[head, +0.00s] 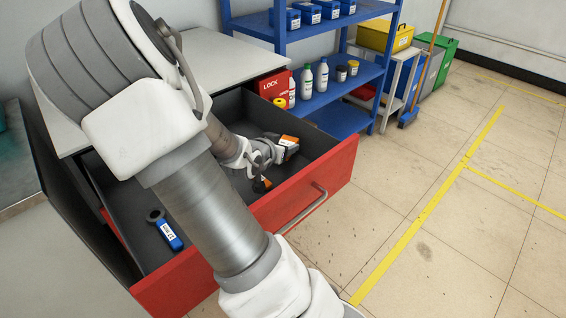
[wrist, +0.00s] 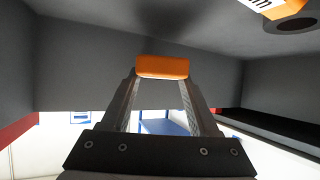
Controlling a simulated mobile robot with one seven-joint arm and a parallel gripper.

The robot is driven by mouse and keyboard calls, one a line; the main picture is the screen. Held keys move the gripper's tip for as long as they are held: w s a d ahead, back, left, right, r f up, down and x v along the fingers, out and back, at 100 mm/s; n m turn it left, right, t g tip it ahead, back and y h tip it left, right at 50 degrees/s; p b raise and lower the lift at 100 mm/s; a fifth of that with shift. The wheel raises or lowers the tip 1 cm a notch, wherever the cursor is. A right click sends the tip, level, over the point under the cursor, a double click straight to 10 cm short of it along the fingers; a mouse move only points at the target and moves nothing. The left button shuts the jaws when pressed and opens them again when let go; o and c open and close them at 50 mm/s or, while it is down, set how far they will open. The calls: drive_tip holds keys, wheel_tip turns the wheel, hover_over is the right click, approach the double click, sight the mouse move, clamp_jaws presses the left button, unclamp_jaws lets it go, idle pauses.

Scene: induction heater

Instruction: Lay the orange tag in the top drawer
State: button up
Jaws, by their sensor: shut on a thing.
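The top drawer (head: 333,164) is pulled out, with a red front and dark inside. My gripper (head: 281,148) is low inside its right part, shut on an orange tag. The tag (head: 288,141) shows orange and white at the fingertips in the head view. In the wrist view its plain orange end (wrist: 162,67) sits between the fingertips; the rest is hidden. A second orange piece with a dark ring (head: 262,184) lies on the drawer floor below my gripper. An orange piece with a white label and dark ring (wrist: 286,10) also shows at the wrist view's top right.
A blue tag with a black ring (head: 168,232) lies in the drawer's left part. A red LOCK box (head: 272,87) stands behind the drawer's right side. A blue shelf (head: 340,92) with bottles is beyond. The drawer walls surround my gripper; the middle floor is partly hidden by my arm.

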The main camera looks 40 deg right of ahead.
sight(283, 166)
wheel_tip(283, 166, down, 5)
drive_tip(key=shift+r+b, duration=0.15)
drive_tip(key=shift+b, duration=0.95)
drive_tip(key=shift+r, duration=0.1)
drive_tip(key=o, duration=1.3)
drive_tip(key=shift+o, duration=0.2)
